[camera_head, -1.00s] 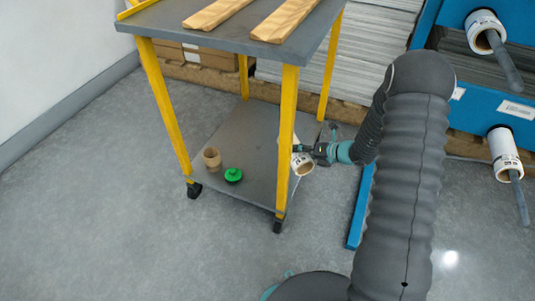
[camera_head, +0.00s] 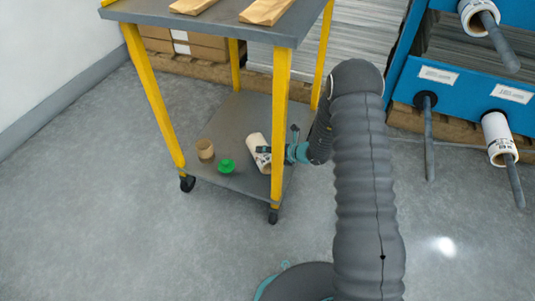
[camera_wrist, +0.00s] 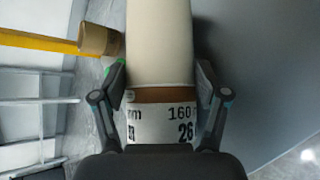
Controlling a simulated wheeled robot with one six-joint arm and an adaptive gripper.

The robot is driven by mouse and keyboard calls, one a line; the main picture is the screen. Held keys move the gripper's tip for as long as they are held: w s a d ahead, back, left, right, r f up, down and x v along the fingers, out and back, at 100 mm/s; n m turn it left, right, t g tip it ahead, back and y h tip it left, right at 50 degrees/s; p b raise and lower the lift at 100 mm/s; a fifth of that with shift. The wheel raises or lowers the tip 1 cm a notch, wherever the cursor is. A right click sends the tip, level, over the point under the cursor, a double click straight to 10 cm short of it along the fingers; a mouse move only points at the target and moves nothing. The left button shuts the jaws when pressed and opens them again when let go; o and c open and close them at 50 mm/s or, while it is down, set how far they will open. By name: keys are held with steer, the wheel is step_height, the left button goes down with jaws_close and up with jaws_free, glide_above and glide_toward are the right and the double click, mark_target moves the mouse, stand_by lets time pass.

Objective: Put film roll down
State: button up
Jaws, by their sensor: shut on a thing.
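The white film roll (camera_head: 257,150) is in my gripper (camera_head: 266,150), over the lower shelf (camera_head: 237,117) of the yellow-legged cart. In the wrist view the film roll (camera_wrist: 160,45) lies between both fingers (camera_wrist: 160,95), with its printed label reading "160" and "26" close to the palm. My gripper is shut on it. The roll is tilted in the head view, and a yellow leg hides part of it. I cannot tell whether it touches the shelf.
A brown cardboard core (camera_head: 205,149) and a green part (camera_head: 227,166) are on the shelf, left of the roll. A yellow cart leg (camera_head: 280,120) stands close to my gripper. A blue rack (camera_head: 470,90) with rolls on pegs is at the right. Wooden planks (camera_head: 265,11) lie on the cart top.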

steer(key=shift+f, duration=0.25)
steer(key=shift+f, duration=0.1)
steer(key=o, duration=1.3)
steer(key=shift+d+r, duration=0.25)
steer(key=shift+r, duration=0.15)
steer(key=p+v, duration=0.1)
steer(key=v, duration=1)
steer(key=shift+s+d, duration=0.1)
steer(key=shift+s, duration=0.05)
